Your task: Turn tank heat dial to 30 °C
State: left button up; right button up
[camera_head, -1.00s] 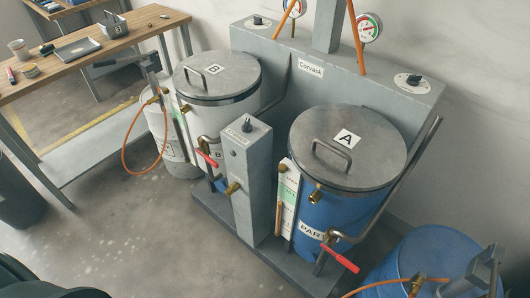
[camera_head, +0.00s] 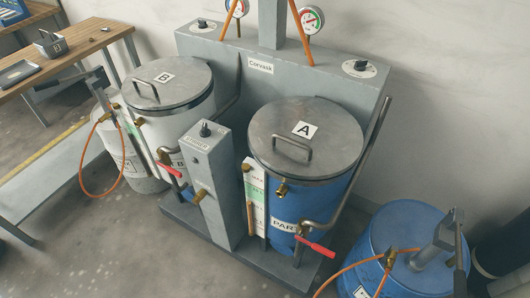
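A black dial on a round white plate (camera_head: 361,68) sits on the top right of the grey machine housing (camera_head: 270,80). A second black dial (camera_head: 203,27) sits on the housing's top left. A third black knob (camera_head: 205,130) tops the grey post between the tanks. The markings are too small to read, so I cannot tell which is the tank heat dial or its setting. Tank A (camera_head: 305,140), blue with a grey lid, stands on the right. Tank B (camera_head: 167,85), white with a grey lid, stands on the left. Neither of my grippers is in view.
Red-handled valves (camera_head: 316,246) stick out in front of the tanks. A blue drum (camera_head: 405,240) with a pump and orange hose stands at lower right. A wooden bench (camera_head: 75,45) is at upper left. Two gauges (camera_head: 312,20) stand above the housing. Floor shows at the front.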

aim_at(203, 24)
jog(key=j+z, duration=0.2)
jog(key=z, duration=0.15)
jog(key=i+j+z, duration=0.1)
jog(key=z, duration=0.25)
jog(key=j+z, duration=0.5)
jog(key=j, duration=0.3)
jog(key=k+j+z, duration=0.1)
jog(key=j, duration=0.35)
jog(key=k+j+z, duration=0.15)
jog(key=j, duration=0.3)
jog(key=j+z, duration=0.1)
jog(key=j, duration=0.35)
jog(key=k+j, duration=0.1)
jog(key=j, duration=0.35)
jog(key=k+j, duration=0.15)
jog(key=j, duration=0.25)
jog(key=k+j, duration=0.1)
jog(key=j, duration=0.35)
